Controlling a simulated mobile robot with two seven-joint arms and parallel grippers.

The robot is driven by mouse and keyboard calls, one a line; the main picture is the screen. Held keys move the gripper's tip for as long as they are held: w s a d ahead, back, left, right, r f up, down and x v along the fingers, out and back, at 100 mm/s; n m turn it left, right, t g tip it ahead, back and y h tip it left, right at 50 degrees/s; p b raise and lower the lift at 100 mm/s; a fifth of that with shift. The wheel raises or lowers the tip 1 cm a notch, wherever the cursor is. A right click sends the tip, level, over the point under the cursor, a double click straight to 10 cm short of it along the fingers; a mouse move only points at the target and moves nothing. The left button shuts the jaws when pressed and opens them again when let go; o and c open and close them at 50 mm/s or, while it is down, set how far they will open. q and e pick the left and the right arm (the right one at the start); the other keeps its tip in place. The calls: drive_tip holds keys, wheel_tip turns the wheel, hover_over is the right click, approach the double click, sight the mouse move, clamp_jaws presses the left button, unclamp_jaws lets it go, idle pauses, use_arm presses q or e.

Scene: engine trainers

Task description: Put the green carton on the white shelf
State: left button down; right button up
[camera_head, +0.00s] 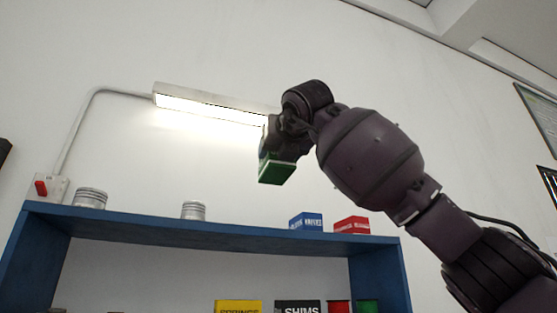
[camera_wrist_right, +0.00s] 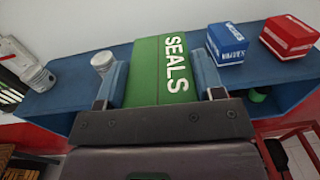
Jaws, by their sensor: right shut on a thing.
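The green carton (camera_head: 276,170) is held in the air above the top of a shelf unit. In the right wrist view the carton (camera_wrist_right: 145,72) shows the white word "SEALS". My right gripper (camera_head: 271,145) is shut on it, with one finger on each side. The shelf unit (camera_head: 150,229) is blue in these views, and I see no white shelf. Its top board (camera_wrist_right: 72,88) passes behind the carton in the right wrist view. My left gripper is not in view.
Two metal pistons (camera_head: 91,198) (camera_head: 193,210) stand on the top board at left and middle. A blue box (camera_head: 306,222) and a red box (camera_head: 352,225) stand at right. Bare board lies between the right piston and blue box. A lit lamp (camera_head: 210,108) hangs on the wall behind.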

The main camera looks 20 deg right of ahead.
sight(280, 177)
drive_tip(key=f, duration=0.1)
drive_tip(key=w+f, duration=0.1)
drive_tip(key=f, duration=0.3)
drive_tip(key=shift+w+d+f, duration=0.15)
drive_tip(key=shift+d, duration=0.2)
drive_tip(key=s+d+f+n+y, duration=0.1)
drive_tip(key=s+f+n+y, duration=0.1)
drive_tip(key=f, duration=2.2)
drive_tip(key=s+d+f+n+g+y, duration=0.1)
drive_tip(key=s+f+y, duration=0.2)
drive_tip(key=f, duration=2.1)
drive_tip(key=s+d+f+n+g+y, duration=0.1)
drive_tip(key=s+f, duration=0.4)
drive_tip(key=f, duration=1.9)
drive_tip(key=shift+s+d+f+n+y, duration=0.15)
drive_tip(key=shift+s+f+n+y, duration=0.15)
drive_tip(key=shift+n+y, duration=0.7)
drive_tip(key=shift+d, duration=0.1)
